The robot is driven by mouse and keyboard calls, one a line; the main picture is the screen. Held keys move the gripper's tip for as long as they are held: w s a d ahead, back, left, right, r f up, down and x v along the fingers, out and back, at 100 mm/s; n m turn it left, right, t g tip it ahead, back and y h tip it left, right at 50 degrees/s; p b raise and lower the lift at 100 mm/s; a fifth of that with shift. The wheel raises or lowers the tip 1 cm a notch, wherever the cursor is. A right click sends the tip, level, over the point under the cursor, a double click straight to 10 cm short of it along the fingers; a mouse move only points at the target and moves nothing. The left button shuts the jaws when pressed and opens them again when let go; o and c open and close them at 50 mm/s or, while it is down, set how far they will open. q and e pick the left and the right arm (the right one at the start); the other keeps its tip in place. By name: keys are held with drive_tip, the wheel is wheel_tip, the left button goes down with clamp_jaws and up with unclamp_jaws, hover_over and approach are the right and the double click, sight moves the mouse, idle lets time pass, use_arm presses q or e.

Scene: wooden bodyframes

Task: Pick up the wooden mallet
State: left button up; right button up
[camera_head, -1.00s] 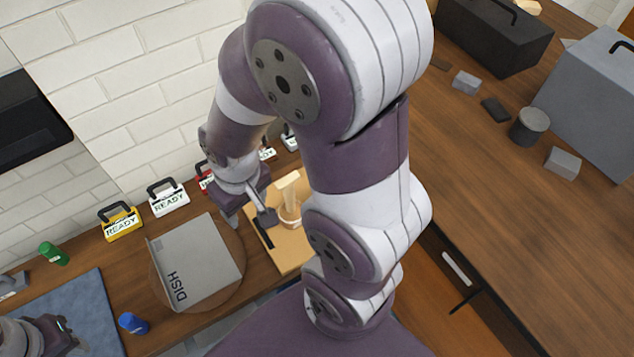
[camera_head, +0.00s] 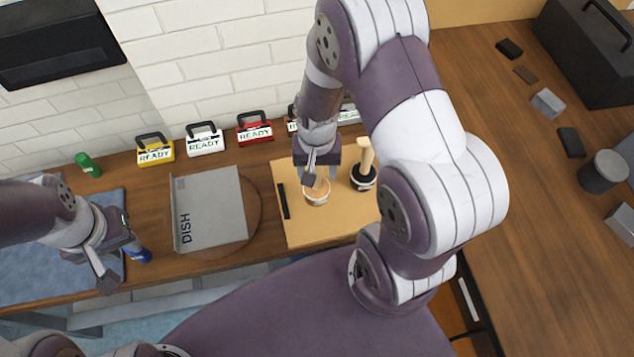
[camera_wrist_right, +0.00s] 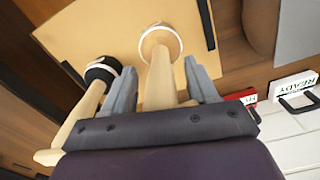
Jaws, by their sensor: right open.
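The wooden mallet stands head down on a tan board, with its pale round head (camera_head: 317,193) showing in the head view. In the right wrist view its handle (camera_wrist_right: 160,75) runs up between the two fingers of my right gripper (camera_wrist_right: 158,82). The fingers are open, one on each side of the handle; I cannot tell whether either touches it. In the head view my right gripper (camera_head: 318,176) hides most of the handle. My left gripper (camera_head: 117,260) is at the far left by a blue object, its fingers apart and seemingly empty.
A black-headed mallet (camera_head: 363,177) stands close on the right; its pale handle (camera_wrist_right: 85,108) passes beside my right gripper. The tan board (camera_head: 300,232) also carries a black strip. A grey DISH panel (camera_head: 212,215) lies on a round board. Several READY boxes (camera_head: 254,129) line the wall.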

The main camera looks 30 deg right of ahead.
drive_tip(key=shift+a+f, duration=0.15)
drive_tip(key=shift+f, duration=0.3)
drive_tip(key=c, duration=0.8)
clamp_jaws()
